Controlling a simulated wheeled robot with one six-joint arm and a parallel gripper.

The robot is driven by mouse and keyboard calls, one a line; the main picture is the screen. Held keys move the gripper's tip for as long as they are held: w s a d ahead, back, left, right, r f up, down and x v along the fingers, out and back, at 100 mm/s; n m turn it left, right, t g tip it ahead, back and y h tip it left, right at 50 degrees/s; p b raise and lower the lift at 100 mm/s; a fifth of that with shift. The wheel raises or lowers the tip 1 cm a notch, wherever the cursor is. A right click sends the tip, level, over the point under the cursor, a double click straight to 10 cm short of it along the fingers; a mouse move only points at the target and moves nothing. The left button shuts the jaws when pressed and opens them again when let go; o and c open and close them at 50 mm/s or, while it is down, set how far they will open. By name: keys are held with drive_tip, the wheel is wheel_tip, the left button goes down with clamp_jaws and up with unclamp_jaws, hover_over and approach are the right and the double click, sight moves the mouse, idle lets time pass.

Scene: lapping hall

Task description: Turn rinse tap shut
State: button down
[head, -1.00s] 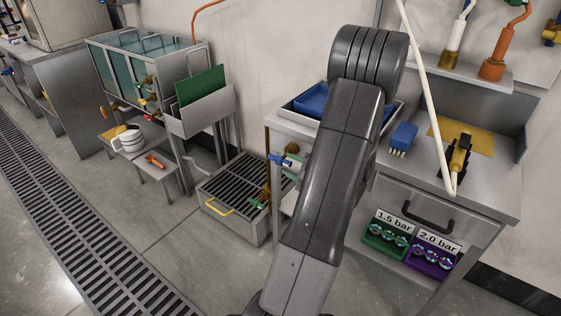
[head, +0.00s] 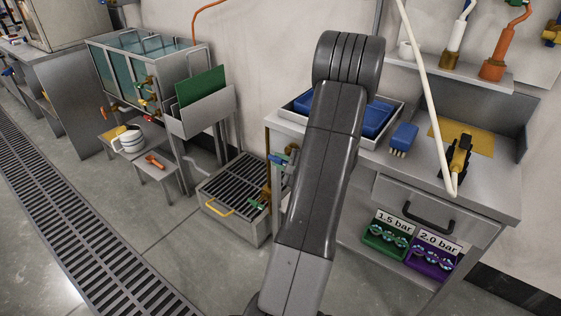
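Several taps show, and I cannot tell which is the rinse tap. A blue-handled tap (head: 277,159) is at the left end of the right-hand bench, just left of my arm, with part of its surroundings hidden. A green-handled tap (head: 257,205) sits low by the floor grate. Taps with red, yellow and green handles (head: 148,97) are on the front of the glass-sided tank. Whether any tap is open or shut is too small to tell. My arm stands upright in the middle of the view; my gripper does not show.
The steel bench (head: 496,197) carries a blue tray (head: 378,119), a blue brush (head: 403,139) and a black-and-yellow tool (head: 459,158). A floor grate box (head: 234,183) and small table (head: 159,172) stand left of my arm. Clear floor lies in front, beside the long drain (head: 85,225).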

drive_tip(key=shift+f+b, duration=0.25)
drive_tip(key=shift+b, duration=0.95)
drive_tip(key=shift+r+t+y+b, duration=0.1)
drive_tip(key=shift+t+y+b, duration=0.3)
drive_tip(key=shift+b, duration=0.2)
drive_tip(key=shift+r, duration=0.15)
drive_tip(key=c, duration=1.3)
unclamp_jaws()
drive_tip(key=shift+c, duration=0.2)
drive_tip(key=shift+s, duration=0.1)
drive_tip(key=p+v, duration=0.1)
drive_tip(key=v, duration=1.2)
drive_tip(key=shift+s+d, duration=0.2)
drive_tip(key=shift+s, duration=0.05)
drive_tip(key=shift+r, duration=0.1)
